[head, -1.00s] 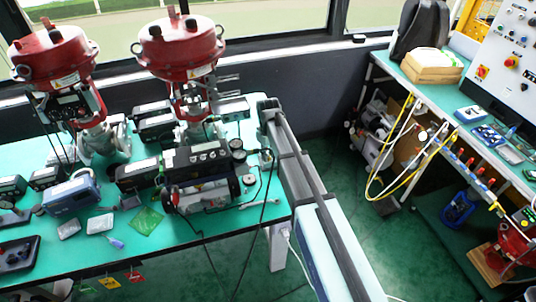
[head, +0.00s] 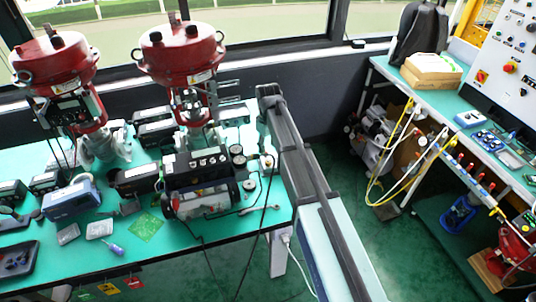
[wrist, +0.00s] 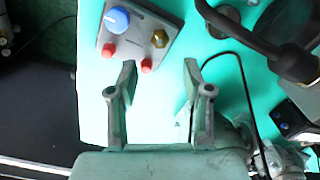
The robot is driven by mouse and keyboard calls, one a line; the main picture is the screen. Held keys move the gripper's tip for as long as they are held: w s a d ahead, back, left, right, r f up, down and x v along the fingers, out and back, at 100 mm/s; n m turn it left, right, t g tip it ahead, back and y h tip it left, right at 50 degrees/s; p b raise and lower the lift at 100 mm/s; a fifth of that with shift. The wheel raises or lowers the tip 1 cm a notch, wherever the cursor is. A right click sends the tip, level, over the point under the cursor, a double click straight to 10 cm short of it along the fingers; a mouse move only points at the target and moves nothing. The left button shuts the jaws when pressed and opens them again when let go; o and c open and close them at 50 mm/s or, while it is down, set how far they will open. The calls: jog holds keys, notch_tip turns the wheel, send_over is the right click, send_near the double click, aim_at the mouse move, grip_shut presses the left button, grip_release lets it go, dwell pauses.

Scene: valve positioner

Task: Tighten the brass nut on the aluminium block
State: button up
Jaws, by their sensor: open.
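In the wrist view, the grey aluminium block (wrist: 137,33) lies on the teal bench beyond my fingertips. The brass nut (wrist: 160,38) is on the block's right part. A blue knob (wrist: 117,19) and two red caps (wrist: 146,66) are on the same block. My gripper (wrist: 160,75) is open and empty. Its two fingers point toward the block, and the nut lies beyond the gap between the tips, not between them. The height between tips and nut cannot be told.
A dark curved pipe or handle (wrist: 285,55) and a thin black cable (wrist: 245,85) are right of the fingers. In the head view, red-topped valve actuators (head: 182,52) stand on the bench, and a wrench (head: 258,209) lies near its right edge.

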jog(key=shift+r, duration=2.15)
